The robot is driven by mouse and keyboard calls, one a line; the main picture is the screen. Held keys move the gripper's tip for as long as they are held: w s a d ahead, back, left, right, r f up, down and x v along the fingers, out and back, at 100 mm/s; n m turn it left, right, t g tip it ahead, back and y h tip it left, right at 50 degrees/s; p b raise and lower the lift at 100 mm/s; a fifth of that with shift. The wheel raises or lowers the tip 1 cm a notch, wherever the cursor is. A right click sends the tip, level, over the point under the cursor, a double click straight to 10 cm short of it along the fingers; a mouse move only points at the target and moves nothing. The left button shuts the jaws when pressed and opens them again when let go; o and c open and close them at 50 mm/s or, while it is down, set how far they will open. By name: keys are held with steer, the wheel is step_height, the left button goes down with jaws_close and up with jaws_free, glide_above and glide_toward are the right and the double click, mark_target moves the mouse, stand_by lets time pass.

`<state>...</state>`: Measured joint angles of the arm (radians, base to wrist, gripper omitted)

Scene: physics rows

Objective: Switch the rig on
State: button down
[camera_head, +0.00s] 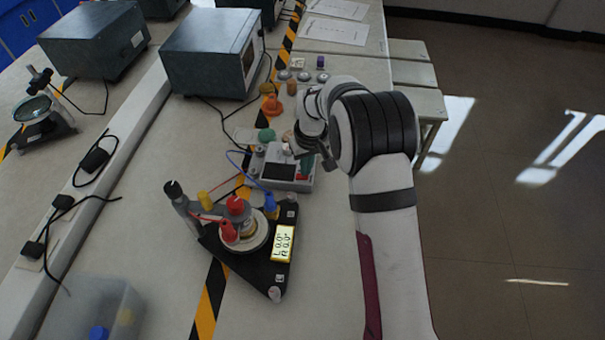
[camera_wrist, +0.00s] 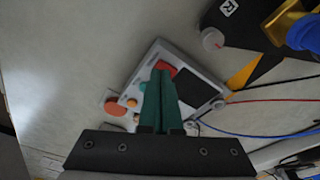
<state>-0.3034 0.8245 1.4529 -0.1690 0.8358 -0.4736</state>
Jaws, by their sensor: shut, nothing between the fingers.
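A grey control box (camera_head: 290,184) with a dark screen stands mid-bench in the head view. In the wrist view, the box (camera_wrist: 205,112) shows its dark screen (camera_wrist: 201,88), a red control (camera_wrist: 168,67), a small green one (camera_wrist: 144,87) and an orange one (camera_wrist: 131,102). My gripper (camera_head: 305,168) is over the box's right part, its green fingers shut and empty. In the wrist view the fingertips (camera_wrist: 160,74) overlap the red control; I cannot tell whether they touch it. A black triangular stand (camera_head: 270,268) with red, yellow and blue caps and a small display stands in front of the box.
Wires run between the stand and the box. Loose small parts, including an orange one (camera_head: 272,105) and a green knob (camera_head: 266,135), lie behind the box. Grey metal cases (camera_head: 205,55) stand at the back. A clear bin (camera_head: 95,305) is at front left.

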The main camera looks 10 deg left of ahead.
mark_target(306, 177)
steer(key=shift+f, duration=0.45)
steer(key=shift+r, duration=3.55)
steer(key=s+d+r+m, duration=0.2)
steer(key=s+d+r, duration=0.15)
steer(key=s, duration=0.25)
steer(key=s+d+r+m+g, duration=0.1)
steer(key=s+d+r+m, duration=0.1)
steer(key=s+d+r, duration=0.3)
steer(key=s+d+r+m, duration=0.1)
steer(key=s+r+m, duration=0.15)
steer(key=s, duration=0.45)
steer(key=s+d+m, duration=0.1)
steer(key=s+m, duration=0.1)
steer(key=s, duration=0.6)
steer(key=s+d+f+m+y, duration=0.1)
steer(key=s+d+m, duration=0.1)
steer(key=s, duration=0.7)
steer(key=shift+s+f+m+g, duration=0.2)
steer(key=shift+m+g, duration=0.2)
steer(key=shift+m, duration=0.15)
